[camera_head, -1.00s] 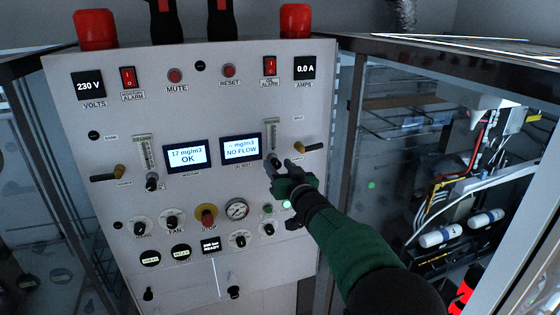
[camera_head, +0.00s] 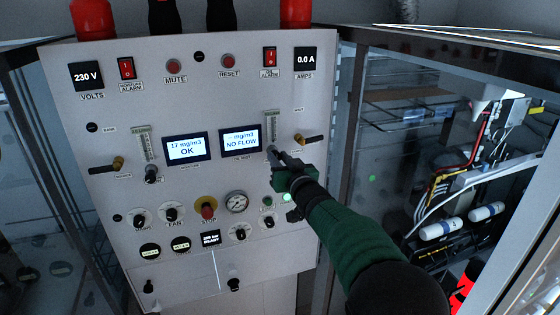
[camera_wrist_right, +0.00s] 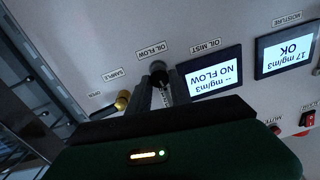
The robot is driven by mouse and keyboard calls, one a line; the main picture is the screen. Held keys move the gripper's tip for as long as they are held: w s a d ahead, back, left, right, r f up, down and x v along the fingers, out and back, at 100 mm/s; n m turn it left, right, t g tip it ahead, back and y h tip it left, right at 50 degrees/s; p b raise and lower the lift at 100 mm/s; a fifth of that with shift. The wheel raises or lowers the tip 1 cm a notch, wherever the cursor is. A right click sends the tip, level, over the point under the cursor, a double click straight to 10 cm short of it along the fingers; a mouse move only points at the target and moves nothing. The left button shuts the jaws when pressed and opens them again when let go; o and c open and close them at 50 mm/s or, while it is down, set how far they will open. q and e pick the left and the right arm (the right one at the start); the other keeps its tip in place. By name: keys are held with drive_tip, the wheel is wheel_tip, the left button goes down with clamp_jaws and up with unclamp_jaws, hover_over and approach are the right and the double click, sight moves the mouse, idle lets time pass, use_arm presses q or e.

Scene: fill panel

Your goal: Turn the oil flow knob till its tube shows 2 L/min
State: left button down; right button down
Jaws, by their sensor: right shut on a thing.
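The oil flow knob (camera_wrist_right: 158,68) is a small black knob below the right-hand flow tube (camera_head: 270,127) on the white panel (camera_head: 220,85). My right gripper (camera_head: 274,153) is at the knob, its fingers closed on it; in the right wrist view the fingers (camera_wrist_right: 160,88) reach up to the knob under the OIL FLOW label. The tube's reading is too small to make out. The oil mist display (camera_head: 240,142) shows "-- mg/m3 NO FLOW". My left gripper is not in view.
A brass valve with a black lever (camera_head: 309,139) sits close right of the tube. The moisture display (camera_head: 187,149) reads 17 mg/m3 OK. A second tube (camera_head: 144,146) with a black knob (camera_head: 151,174) is at left. Switches and a gauge (camera_head: 237,203) surround the area.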

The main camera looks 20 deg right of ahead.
drive_tip(key=shift+a+f+n+b, duration=0.1)
drive_tip(key=shift+n+b, duration=2.35)
drive_tip(key=shift+n, duration=0.8)
drive_tip(key=shift+a+n+b, duration=0.1)
drive_tip(key=shift+n+b, duration=2.35)
drive_tip(key=shift+n, duration=0.8)
drive_tip(key=c, duration=1.2)
unclamp_jaws()
drive_tip(key=shift+s, duration=0.15)
